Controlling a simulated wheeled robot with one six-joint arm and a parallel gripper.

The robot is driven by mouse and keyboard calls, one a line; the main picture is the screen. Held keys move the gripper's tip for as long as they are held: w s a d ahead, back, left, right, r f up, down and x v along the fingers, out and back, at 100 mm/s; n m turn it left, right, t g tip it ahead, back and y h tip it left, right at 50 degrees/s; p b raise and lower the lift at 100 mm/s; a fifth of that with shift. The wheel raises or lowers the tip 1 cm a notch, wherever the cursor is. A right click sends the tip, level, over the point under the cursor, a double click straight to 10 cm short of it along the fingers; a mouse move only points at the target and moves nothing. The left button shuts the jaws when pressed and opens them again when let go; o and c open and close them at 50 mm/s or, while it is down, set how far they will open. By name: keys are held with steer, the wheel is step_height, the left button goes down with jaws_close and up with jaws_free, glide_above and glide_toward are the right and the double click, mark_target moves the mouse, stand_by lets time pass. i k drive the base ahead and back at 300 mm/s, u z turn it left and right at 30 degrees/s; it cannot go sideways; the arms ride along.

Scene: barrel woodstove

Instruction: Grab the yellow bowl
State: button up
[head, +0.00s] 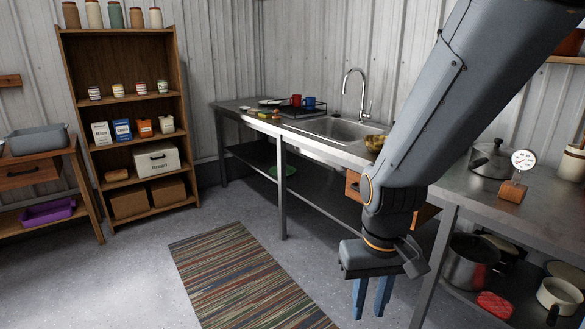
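A yellow bowl (373,143) sits on the steel counter at the right end of the sink, at its front side. My arm passes close in front and partly hides its right side. My gripper (372,312) points down in front of the counter, low and well nearer to me than the bowl. Its two blue fingers are apart with a gap between them, and nothing shows between them. The fingertips are near the bottom edge of the picture.
The steel sink counter (325,143) runs along the back wall, with red and blue mugs on it. A striped rug (245,280) lies on open floor.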

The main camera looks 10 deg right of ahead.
mark_target(374, 144)
steer(key=i, duration=2.45)
steer(key=z, duration=0.6)
